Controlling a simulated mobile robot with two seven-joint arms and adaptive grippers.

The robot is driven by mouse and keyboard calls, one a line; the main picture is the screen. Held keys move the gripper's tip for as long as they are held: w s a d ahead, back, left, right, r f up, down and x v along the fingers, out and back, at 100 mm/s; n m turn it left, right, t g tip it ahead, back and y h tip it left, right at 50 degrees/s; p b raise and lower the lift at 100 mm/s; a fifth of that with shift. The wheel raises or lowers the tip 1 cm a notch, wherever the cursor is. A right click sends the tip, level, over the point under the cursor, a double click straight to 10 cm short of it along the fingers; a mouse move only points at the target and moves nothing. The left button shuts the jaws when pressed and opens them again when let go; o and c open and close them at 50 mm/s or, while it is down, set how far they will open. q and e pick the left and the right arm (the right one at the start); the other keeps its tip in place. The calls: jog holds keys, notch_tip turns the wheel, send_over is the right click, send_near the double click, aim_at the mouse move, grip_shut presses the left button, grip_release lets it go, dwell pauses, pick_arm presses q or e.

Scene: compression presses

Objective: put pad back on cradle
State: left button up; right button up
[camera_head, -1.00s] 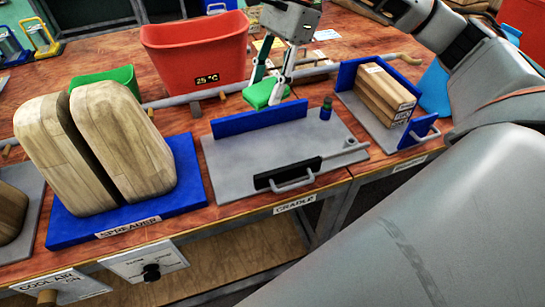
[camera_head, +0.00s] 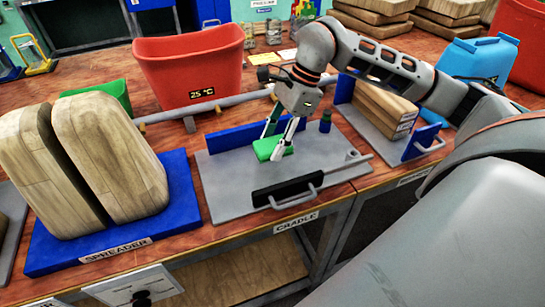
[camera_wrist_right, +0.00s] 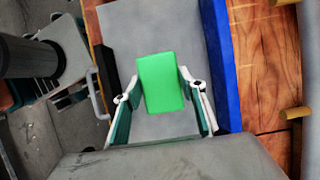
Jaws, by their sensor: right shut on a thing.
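The green pad (camera_head: 271,150) is between the fingers of my right gripper (camera_head: 280,146), low over the grey plate of the cradle (camera_head: 225,178). In the right wrist view the pad (camera_wrist_right: 161,83) sits between both fingertips, with the grey plate behind it. My right gripper is shut on the pad. I cannot tell whether the pad touches the plate. The cradle has a blue back wall (camera_head: 235,137) and a black front bar with a handle (camera_head: 288,188). My left gripper is not in view.
A spreader with two wooden blocks (camera_head: 110,160) on a blue base stands left of the cradle. A red bin (camera_head: 190,70) is behind. A tray of wooden pieces (camera_head: 385,105) is to the right.

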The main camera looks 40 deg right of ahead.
aim_at(274, 166)
jog(key=shift+f, duration=2.7)
jog(key=shift+r, duration=0.1)
jog(key=o, duration=1.2)
jog(key=shift+c, duration=0.2)
